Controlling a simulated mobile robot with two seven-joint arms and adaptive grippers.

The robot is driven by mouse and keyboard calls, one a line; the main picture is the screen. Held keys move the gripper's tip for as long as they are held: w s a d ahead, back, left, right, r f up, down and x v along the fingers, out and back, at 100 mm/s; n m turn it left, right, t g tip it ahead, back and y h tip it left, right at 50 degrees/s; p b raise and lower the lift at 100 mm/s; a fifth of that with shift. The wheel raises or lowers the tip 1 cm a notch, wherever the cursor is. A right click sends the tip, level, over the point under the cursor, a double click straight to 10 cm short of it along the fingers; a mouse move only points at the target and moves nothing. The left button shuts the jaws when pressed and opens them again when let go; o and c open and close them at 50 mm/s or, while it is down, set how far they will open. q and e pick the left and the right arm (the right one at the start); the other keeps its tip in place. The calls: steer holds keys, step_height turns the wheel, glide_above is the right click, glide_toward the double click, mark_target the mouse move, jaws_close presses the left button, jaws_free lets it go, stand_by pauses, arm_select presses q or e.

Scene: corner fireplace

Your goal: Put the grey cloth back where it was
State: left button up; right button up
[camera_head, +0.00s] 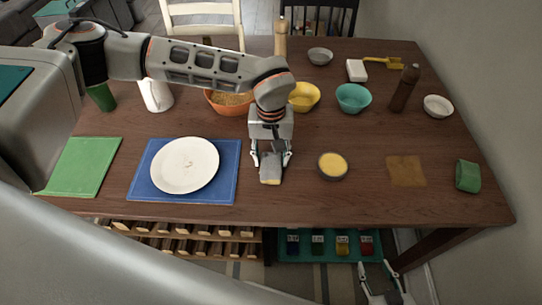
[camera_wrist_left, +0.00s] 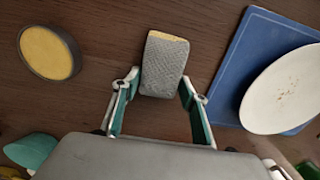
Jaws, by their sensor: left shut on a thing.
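The grey cloth (camera_head: 271,175) is a small folded piece with a yellowish patch at its far end in the left wrist view (camera_wrist_left: 163,65). My left gripper (camera_head: 270,160) is shut on it, with one finger on each side, low over the dark wooden table (camera_head: 300,205). I cannot tell whether the cloth touches the table. It is between the blue mat and a round dark dish with yellow contents (camera_head: 333,166). My right gripper (camera_head: 379,266) is open and empty, below the table's front edge.
A white plate (camera_head: 185,165) lies on the blue mat (camera_head: 228,190). A brown square patch (camera_head: 407,171) and a green folded cloth (camera_head: 468,176) are at the right. Bowls, a brown bottle (camera_head: 405,88) and a white block (camera_head: 356,70) stand farther back. The front strip is clear.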

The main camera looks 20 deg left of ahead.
mark_target(271, 158)
arm_select(q)
steer(key=shift+f, duration=0.15)
steer(key=o, duration=1)
steer(key=shift+r, duration=0.3)
step_height(271, 158, up, 12)
steer(key=shift+f+p, duration=0.1)
steer(key=shift+p, duration=0.2)
